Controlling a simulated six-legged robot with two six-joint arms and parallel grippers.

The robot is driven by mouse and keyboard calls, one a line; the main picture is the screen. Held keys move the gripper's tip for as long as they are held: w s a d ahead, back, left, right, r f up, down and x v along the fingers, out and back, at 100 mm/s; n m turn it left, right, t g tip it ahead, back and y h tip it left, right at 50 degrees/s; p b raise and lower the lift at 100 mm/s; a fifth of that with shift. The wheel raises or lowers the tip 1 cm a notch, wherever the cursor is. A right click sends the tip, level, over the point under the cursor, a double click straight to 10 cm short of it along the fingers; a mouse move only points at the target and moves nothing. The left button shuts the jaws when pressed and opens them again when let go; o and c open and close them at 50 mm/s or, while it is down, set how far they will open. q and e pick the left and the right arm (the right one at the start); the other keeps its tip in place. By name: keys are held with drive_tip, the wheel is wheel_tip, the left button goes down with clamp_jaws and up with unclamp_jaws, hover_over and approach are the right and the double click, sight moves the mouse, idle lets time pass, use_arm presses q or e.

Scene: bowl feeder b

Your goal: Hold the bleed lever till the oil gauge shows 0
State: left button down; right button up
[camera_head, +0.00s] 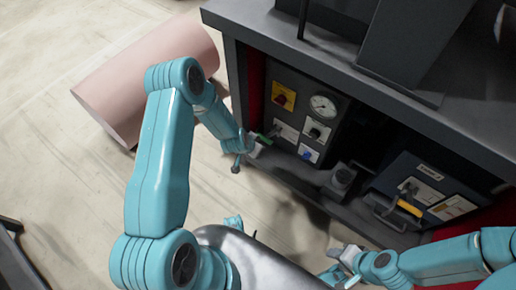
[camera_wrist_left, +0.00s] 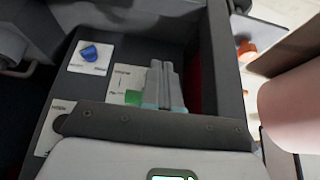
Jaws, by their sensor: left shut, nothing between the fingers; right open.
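The oil gauge (camera_head: 323,105) is a round white dial on the dark panel; its needle is too small to read. A green-handled lever (camera_head: 265,138), which looks like the bleed lever, sticks out low on the panel. It also shows in the left wrist view (camera_wrist_left: 133,97), just left of my fingers. My left gripper (camera_head: 252,146) is shut and empty beside the green handle; I cannot tell whether it touches it. Its closed fingers (camera_wrist_left: 164,85) partly cover the lever's white plate. My right gripper (camera_head: 345,256) is open and empty, low in front of the cabinet.
A dark box with a yellow handle (camera_head: 409,208) sits to the right. A pink cylinder (camera_head: 145,75) lies on the floor left of the cabinet.

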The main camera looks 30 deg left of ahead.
use_arm(q)
drive_tip(key=v, duration=0.1)
drive_tip(key=p+v, duration=0.1)
drive_tip(key=v, duration=0.3)
drive_tip(key=shift+w+r, duration=0.2)
use_arm(e)
drive_tip(key=shift+s+a+r, duration=0.15)
drive_tip(key=shift+s+r, duration=0.05)
drive_tip(key=shift+r, duration=0.75)
